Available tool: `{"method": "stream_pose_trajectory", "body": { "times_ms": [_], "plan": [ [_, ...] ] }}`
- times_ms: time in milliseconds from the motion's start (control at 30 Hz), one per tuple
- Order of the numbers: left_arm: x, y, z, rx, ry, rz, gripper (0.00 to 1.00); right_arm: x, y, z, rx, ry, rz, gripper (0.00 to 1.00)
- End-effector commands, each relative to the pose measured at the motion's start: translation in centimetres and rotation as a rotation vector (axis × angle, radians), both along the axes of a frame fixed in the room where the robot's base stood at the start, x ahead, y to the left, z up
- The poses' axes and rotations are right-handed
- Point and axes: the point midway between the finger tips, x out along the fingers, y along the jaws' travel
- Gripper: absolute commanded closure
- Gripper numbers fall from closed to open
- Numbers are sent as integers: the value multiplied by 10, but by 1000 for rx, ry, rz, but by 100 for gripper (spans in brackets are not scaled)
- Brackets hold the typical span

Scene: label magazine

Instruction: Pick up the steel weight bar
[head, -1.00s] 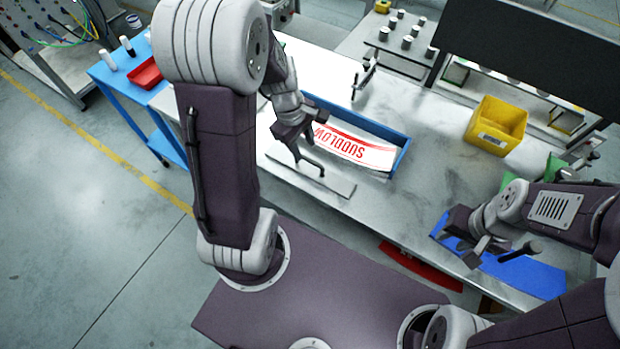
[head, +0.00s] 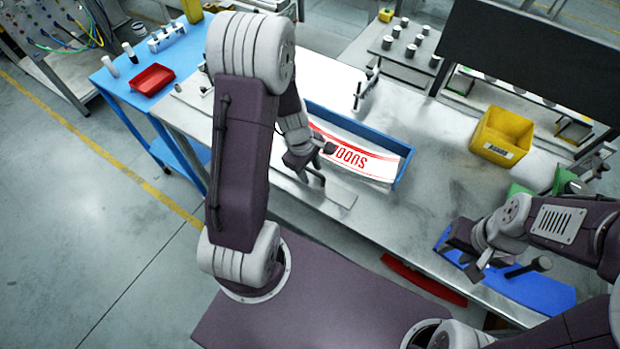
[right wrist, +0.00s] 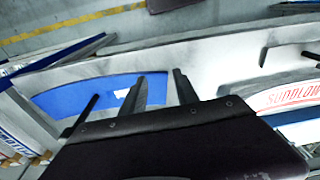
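A flat grey steel bar (head: 341,194) lies on the table in front of the blue label tray. A dark raised handle appears to stand on it, partly hidden by my left gripper. My left gripper (head: 321,164) is just above the bar near this handle, its fingers apart and nothing visible between them. I cannot tell whether it touches the handle. The bar shows in part in the right wrist view (right wrist: 283,56). My right gripper (head: 480,270) hangs over a blue mat; in the right wrist view (right wrist: 157,90) its two fingers are apart and empty.
The blue tray (head: 408,168) holds white labels with red print. A yellow bin (head: 502,137) stands at the back right. A dark rod (head: 528,268) is over the blue mat (head: 545,292). A tool stand (head: 366,88) is behind the tray. The table's middle is clear.

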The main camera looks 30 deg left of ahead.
Motion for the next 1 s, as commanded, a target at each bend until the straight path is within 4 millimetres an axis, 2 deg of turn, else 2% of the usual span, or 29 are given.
{"method": "stream_pose_trajectory", "body": {
  "times_ms": [100, 133, 200, 267, 1000],
  "plan": [
    [0, 0, 1, 0, -1, 0, 60, 0, 0, 1, 0, 0, 0, 64],
    [0, 0, 1, 0, -1, 0, 66, 0, 0, 1, 0, 0, 0, 64],
    [0, 0, 1, 0, -1, 0, 85, 0, 0, 1, 0, 0, 0, 64],
    [0, 0, 1, 0, -1, 0, 100, 0, 0, 1, 0, 0, 0, 64],
    [0, 0, 1, 0, 0, -3, 100, 0, 0, 1, 0, 0, 0, 64]
  ]
}}
